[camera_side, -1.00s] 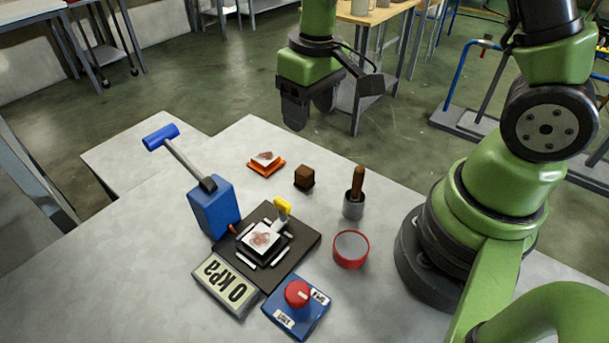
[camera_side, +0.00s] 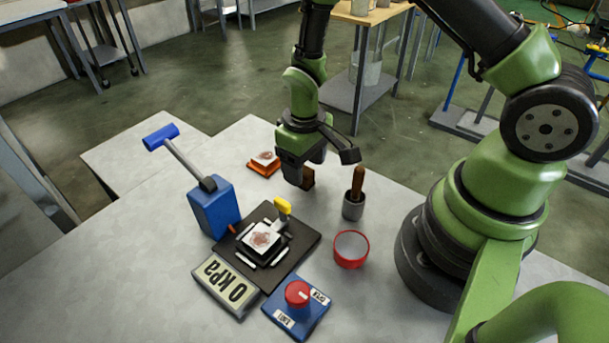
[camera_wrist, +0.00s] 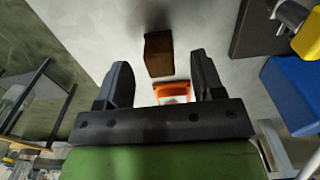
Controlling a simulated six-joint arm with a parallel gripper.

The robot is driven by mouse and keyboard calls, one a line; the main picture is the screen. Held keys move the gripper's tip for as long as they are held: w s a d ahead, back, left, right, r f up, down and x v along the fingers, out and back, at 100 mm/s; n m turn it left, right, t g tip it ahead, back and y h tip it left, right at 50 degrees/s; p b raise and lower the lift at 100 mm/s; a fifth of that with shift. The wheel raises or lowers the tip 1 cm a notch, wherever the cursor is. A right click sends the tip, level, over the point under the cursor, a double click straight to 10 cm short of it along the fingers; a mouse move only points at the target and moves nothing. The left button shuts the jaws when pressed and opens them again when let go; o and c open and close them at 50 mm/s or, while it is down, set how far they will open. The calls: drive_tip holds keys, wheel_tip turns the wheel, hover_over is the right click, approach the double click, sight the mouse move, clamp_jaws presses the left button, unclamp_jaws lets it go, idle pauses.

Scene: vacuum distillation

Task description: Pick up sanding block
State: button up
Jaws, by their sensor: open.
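The sanding block is a small brown block (camera_side: 308,179) on the table, largely hidden by my gripper in the side view. In the wrist view the brown block (camera_wrist: 159,54) lies just beyond the fingertips, roughly midway between them. My gripper (camera_side: 301,181) points down right at the block in the side view. Its two dark fingers are apart, with nothing held, and they also show in the wrist view (camera_wrist: 160,75). I cannot tell whether a finger touches the block.
An orange pad with a stained white top (camera_side: 264,163) lies left of the block. A grey cup with a wooden handle (camera_side: 353,206) stands close on the right. A red-rimmed dish (camera_side: 351,249), a blue pump (camera_side: 214,207) and a black plate (camera_side: 300,251) are nearer the camera.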

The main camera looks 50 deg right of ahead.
sight(305, 170)
drive_tip(key=shift+f, duration=0.4)
drive_tip(key=shift+c, duration=0.4)
drive_tip(key=c, duration=0.9)
wheel_tip(305, 170, up, 10)
drive_tip(key=shift+r, duration=0.1)
